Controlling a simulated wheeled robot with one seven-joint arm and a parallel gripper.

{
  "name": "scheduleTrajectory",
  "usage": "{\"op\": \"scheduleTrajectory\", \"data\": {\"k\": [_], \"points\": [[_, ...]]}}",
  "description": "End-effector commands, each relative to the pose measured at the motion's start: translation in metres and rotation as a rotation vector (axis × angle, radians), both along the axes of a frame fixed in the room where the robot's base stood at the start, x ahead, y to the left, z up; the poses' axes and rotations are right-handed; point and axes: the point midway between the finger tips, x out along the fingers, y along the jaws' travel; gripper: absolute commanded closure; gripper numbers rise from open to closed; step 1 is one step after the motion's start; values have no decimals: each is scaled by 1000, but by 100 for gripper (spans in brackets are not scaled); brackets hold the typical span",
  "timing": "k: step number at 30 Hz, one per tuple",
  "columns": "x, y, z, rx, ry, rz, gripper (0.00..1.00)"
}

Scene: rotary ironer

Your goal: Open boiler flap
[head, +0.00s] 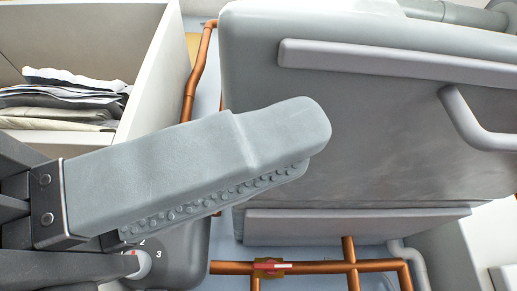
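A large grey box-like unit (370,130) fills the upper right of the head view. A pale curved handle (468,115) stands out on its right side. A flat strip (390,65) runs along its upper part and another lies along its lower edge. I cannot tell which part is the boiler flap, or whether it is open. My gripper (308,135) reaches in from the left, its grey, studded finger overlapping the unit's left edge in the picture. The handle is well to the right of the fingertip. The finger gap is not visible, and nothing is seen held.
An open white compartment (140,85) with folded cloths (60,100) is at the upper left. A copper pipe (197,70) rises beside it. More copper pipes (330,267) with a valve run below the unit. A numbered dial (141,262) is partly hidden below my gripper.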

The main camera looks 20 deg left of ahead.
Motion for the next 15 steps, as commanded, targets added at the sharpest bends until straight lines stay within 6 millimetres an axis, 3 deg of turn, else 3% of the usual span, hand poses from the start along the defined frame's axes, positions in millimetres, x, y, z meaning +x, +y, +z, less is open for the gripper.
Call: {"op": "scheduleTrajectory", "data": {"k": [3,6,15], "points": [[0,0,0,0,0,0,84],[0,0,0,0,1,0,100],[4,-4,2,-1,2,-16,100]]}}
